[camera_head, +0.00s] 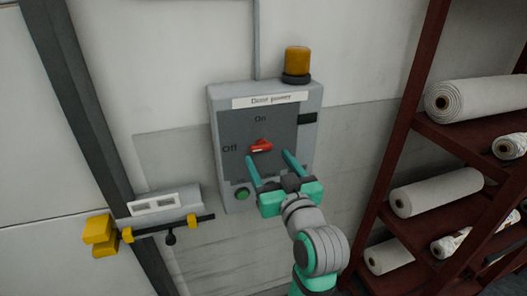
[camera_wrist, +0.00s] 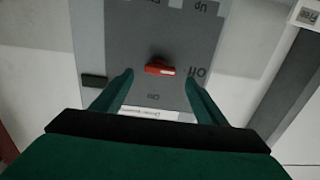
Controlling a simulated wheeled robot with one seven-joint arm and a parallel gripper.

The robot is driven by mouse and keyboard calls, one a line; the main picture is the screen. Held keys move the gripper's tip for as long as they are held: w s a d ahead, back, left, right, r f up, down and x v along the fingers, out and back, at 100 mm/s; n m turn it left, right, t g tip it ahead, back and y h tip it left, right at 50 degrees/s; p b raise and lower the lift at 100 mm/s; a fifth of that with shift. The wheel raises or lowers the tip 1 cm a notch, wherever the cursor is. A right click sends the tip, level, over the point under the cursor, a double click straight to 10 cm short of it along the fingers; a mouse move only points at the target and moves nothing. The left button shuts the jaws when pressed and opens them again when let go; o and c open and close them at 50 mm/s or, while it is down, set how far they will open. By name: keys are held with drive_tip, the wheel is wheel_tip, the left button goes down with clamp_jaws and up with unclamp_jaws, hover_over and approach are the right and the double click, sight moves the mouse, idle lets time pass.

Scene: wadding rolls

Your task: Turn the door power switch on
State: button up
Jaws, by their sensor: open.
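The door power switch is a red rotary handle (camera_head: 261,146) on the dark face of a grey wall box (camera_head: 216,120) labelled "Door power". "On" is printed above the handle and "Off" to its left. In the wrist view the red handle (camera_wrist: 158,69) lies roughly level, its white-marked end toward "Off". My gripper (camera_head: 269,156) is open and empty in front of the box, its fingers reaching toward the handle. In the wrist view my gripper (camera_wrist: 160,78) has a fingertip on each side of the handle, with no visible contact.
An amber beacon (camera_head: 297,61) tops the box, and a green button (camera_head: 242,194) is at its lower left. A door latch bar with yellow fittings (camera_head: 193,221) is at left. A dark red rack (camera_head: 398,130) with white rolls stands close at right.

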sight(262, 149)
drive_tip(key=shift+x, duration=2.65)
drive_tip(key=shift+c, duration=0.7)
drive_tip(key=c, duration=0.9)
